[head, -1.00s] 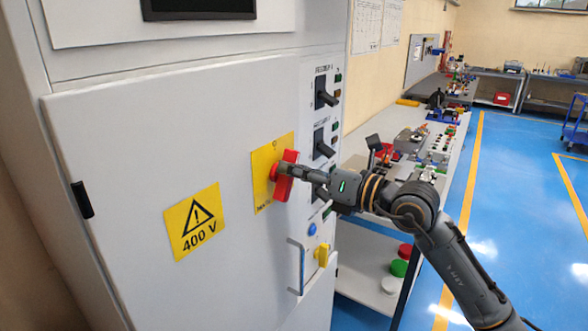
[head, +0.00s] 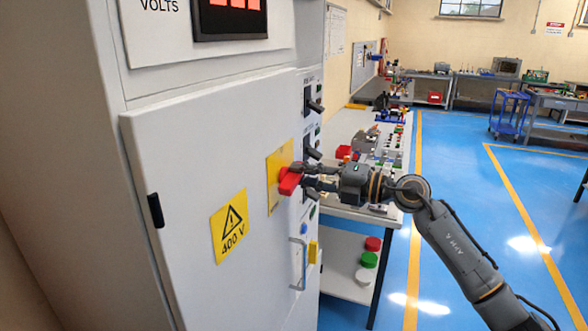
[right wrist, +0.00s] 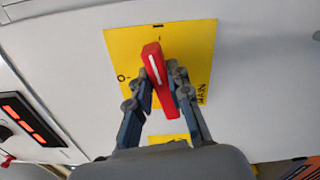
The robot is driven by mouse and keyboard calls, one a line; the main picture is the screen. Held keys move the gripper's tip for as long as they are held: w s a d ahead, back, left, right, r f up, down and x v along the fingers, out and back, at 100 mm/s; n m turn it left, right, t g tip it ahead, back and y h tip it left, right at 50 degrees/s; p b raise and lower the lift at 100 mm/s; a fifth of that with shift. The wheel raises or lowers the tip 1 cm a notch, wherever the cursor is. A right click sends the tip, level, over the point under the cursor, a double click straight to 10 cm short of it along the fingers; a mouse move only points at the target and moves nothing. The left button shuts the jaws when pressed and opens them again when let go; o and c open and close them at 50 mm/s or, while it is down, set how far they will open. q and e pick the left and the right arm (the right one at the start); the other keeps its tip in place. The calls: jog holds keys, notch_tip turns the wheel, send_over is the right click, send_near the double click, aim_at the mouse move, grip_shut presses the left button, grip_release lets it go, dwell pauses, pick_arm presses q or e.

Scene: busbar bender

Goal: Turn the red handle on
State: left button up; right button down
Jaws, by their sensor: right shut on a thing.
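The red handle (head: 290,181) sits on a yellow plate (head: 274,190) on the grey cabinet door (head: 180,150). My right gripper (head: 300,176) is shut on the red handle. In the right wrist view, the handle (right wrist: 157,80) lies between the two fingers (right wrist: 162,84), with a white stripe along its face. There, one end of the handle points roughly toward a short dark line mark at the plate's top edge. An "O" mark is at the plate's left, and lettering is at its right, partly hidden by a finger. My left gripper is not in view.
A display (head: 230,17) above the door glows red. Black switches (head: 315,105), a door pull (head: 298,262) and a yellow knob (head: 313,252) are close by. A workbench (head: 345,125) with parts stands behind my right arm. The blue floor at right is open.

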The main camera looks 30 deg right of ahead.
jog(key=shift+m+p, duration=0.9)
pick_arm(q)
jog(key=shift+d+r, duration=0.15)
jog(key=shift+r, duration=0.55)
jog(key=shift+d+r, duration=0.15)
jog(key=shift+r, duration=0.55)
pick_arm(e)
jog(key=shift+f+m, duration=0.15)
jog(key=shift+m, duration=0.15)
jog(key=c, duration=1.2)
grip_release()
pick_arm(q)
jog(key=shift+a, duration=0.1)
pick_arm(e)
jog(key=v, duration=1.2)
jog(key=shift+d, duration=0.1)
jog(key=shift+f, duration=0.15)
